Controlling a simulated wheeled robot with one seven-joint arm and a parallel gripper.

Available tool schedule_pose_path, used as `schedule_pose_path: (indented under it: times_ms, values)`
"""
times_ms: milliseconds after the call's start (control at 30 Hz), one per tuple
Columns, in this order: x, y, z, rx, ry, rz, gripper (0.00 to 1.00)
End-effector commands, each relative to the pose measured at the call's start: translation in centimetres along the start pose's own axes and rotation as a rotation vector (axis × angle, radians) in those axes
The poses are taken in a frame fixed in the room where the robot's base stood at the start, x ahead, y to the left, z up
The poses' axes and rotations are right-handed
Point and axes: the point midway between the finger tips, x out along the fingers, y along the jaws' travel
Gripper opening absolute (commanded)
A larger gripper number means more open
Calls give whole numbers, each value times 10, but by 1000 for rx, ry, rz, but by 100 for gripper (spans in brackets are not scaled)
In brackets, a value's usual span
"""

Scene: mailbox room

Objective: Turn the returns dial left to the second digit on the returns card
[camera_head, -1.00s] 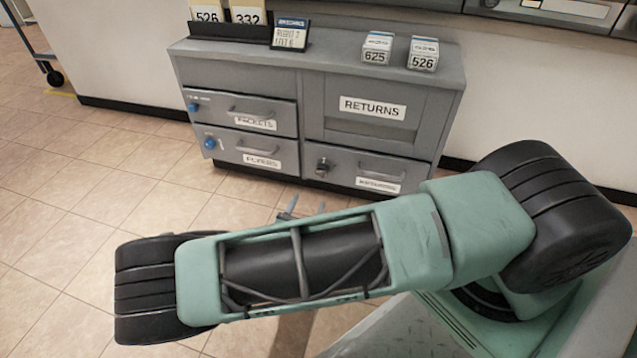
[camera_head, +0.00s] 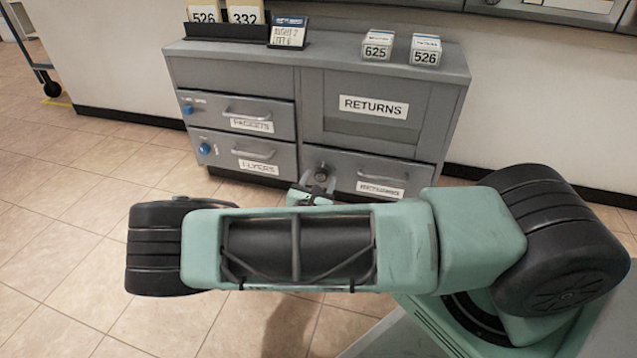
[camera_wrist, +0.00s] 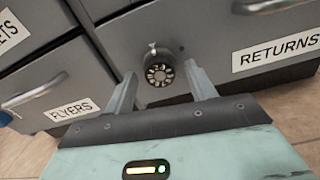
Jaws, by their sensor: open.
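The returns dial (camera_wrist: 160,74) is a dark round knob with light digits, on the grey returns drawer left of its label. In the head view the dial (camera_head: 321,173) shows just beyond my gripper (camera_head: 310,191). In the wrist view my gripper (camera_wrist: 163,95) is open, one finger on each side of the dial. I cannot tell whether the fingers touch it. The returns card (camera_head: 289,32) stands on the cabinet top, a small sign with a dark blue header and handwritten lines; it seems to read "RIGHT 2" and "LEFT 6", but the writing is small.
The returns drawer handle (camera_head: 384,174) is right of the dial. The flyers drawer (camera_head: 240,152) and packets drawer (camera_head: 238,112) have blue knobs. Two boxes marked 625 (camera_head: 378,48) and 526 (camera_head: 425,52) stand on the cabinet top. Floor before the cabinet is clear.

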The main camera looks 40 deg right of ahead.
Motion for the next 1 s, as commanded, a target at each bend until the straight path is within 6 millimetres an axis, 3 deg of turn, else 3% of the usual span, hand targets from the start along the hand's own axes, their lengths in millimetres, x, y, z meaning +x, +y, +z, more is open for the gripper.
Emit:
schedule_pose_path:
  times_ms: [33,167,200,567,1000]
  values:
    - [0,0,0,0,0,0,50]
    - [0,0,0,0,0,0,14]
    - [0,0,0,0,0,0,11]
    - [0,0,3,-47,0,0,11]
    - [0,1,6,-376,2,1,11]
